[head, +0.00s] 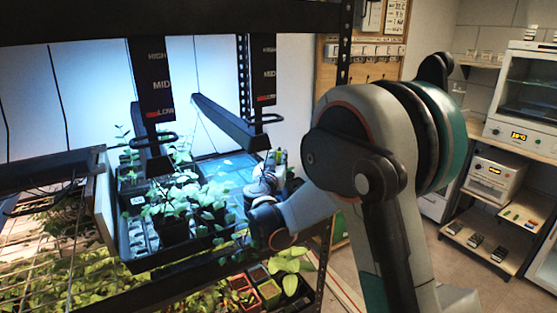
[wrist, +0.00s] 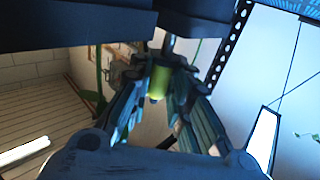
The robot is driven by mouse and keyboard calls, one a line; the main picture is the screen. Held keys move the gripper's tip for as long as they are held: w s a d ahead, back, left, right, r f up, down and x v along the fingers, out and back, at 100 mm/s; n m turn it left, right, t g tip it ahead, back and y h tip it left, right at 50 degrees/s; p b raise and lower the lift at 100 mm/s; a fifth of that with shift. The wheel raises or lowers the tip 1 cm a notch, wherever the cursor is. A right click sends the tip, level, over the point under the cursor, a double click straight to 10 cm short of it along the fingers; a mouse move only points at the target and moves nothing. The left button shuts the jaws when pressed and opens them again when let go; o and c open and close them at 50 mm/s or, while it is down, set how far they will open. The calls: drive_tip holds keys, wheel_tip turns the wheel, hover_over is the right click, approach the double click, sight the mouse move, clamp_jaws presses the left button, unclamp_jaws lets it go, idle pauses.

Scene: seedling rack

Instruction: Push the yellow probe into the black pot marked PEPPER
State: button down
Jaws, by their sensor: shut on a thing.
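In the wrist view my gripper (wrist: 160,72) is shut on the yellow probe (wrist: 157,83), whose yellow-green body shows between the fingers. A thin grey rod (wrist: 168,46) runs from it towards a broad dark block (wrist: 200,22) at the top; I cannot tell whether they touch or what the block is. In the head view my wrist is at the right side of the planted tray (head: 125,245), and the fingers and probe are too small and covered to make out. A black pot (head: 175,232) with leafy seedlings stands in the tray. I cannot read PEPPER on any pot.
Two dark hanging posts marked HIGH, MID and LOW (head: 155,85) (head: 263,75) come down above the tray. Rack bars (head: 55,172) cross at left. Small coloured pots (head: 268,290) stand below. Shelves with appliances (head: 495,180) are far right; the floor before them is clear.

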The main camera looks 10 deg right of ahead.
drive_tip(key=c, duration=1.4)
unclamp_jaws()
drive_tip(key=v, duration=1.2)
drive_tip(key=shift+r, duration=0.1)
